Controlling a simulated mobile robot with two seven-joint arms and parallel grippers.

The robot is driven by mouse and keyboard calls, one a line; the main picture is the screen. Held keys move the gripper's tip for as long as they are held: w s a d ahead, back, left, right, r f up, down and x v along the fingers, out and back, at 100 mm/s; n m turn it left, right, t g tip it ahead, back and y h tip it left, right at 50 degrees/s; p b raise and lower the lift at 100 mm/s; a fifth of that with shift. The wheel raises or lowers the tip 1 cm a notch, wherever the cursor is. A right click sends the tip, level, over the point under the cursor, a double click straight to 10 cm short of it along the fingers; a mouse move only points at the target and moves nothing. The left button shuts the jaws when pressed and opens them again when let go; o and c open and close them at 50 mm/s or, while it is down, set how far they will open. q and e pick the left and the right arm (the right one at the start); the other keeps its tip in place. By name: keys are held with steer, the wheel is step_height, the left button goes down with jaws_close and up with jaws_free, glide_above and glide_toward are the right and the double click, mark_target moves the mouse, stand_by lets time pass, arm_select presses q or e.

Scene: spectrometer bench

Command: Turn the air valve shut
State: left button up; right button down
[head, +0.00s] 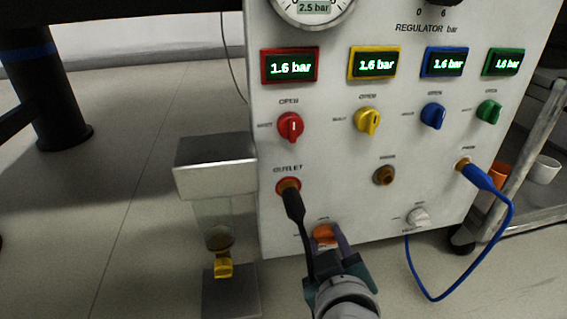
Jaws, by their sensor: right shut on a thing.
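An orange knob (324,232) sits low on the white panel (335,205), under a small label too blurred to read. My right gripper (324,241) reaches up from below with its fingers on either side of this knob and is shut on it. The gripper hides the knob's lower part, so its exact angle cannot be told. A black hose (293,208) hangs from the OUTLET port just above and runs down close past the gripper's left finger. My left gripper is not in view.
Red (290,127), yellow (368,121), blue (433,116) and green (489,111) knobs sit higher, under displays reading 1.6 bar. A white knob (418,217) and a blue cable (512,215) are to the right. A metal stand (215,180) is at left.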

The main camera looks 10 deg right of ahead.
steer(key=shift+w+r, duration=0.1)
steer(key=shift+r, duration=0.05)
steer(key=c, duration=0.8)
jaws_free()
steer(key=shift+c, duration=0.2)
steer(key=o, duration=0.4)
